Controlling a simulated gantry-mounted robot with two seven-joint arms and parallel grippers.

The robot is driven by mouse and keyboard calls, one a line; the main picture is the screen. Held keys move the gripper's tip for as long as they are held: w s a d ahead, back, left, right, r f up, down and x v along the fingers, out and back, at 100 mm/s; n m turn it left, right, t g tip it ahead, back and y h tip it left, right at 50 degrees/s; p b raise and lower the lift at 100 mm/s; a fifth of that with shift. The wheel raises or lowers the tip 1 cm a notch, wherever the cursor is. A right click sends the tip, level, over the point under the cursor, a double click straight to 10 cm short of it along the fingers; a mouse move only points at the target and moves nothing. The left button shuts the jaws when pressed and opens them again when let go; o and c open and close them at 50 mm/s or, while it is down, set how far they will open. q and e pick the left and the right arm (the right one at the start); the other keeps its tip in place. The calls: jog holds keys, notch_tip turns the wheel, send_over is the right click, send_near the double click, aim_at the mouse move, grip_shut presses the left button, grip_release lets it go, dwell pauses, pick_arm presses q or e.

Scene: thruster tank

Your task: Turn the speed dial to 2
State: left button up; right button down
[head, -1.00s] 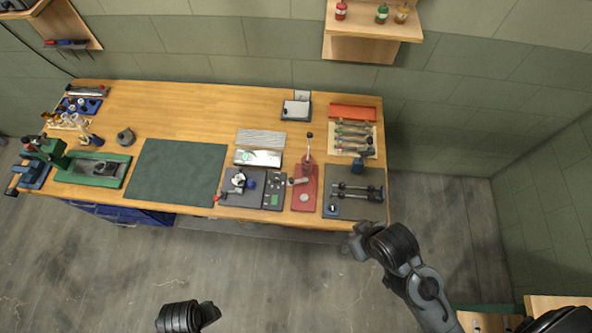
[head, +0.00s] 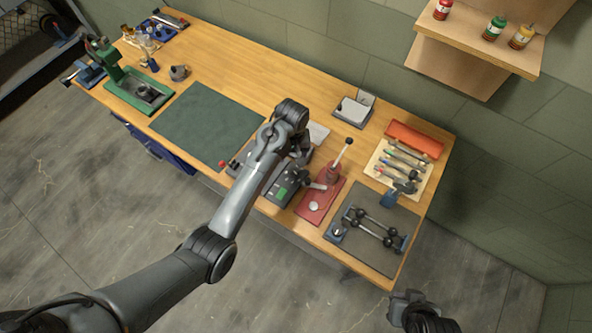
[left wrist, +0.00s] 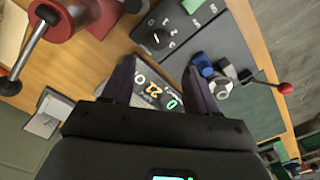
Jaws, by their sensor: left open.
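My right gripper (head: 405,298) is off the bench at the lower right.
A red lever press (head: 318,203) stands right beside the control box; its lever juts up. A dark mat with dumbbell-like rods (head: 372,228) lies farther right. A red-tipped handle (left wrist: 285,88) sticks out near the left fingers. The green mat (head: 205,120) is clear.

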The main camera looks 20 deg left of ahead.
aim_at(294, 171)
pick_arm(q)
notch_tip(294, 171, down, 10)
jog(key=shift+d+f, duration=0.1)
jog(key=shift+f, duration=0.05)
dwell(0.4)
jog(key=c, duration=1)
jog(key=shift+c, duration=0.2)
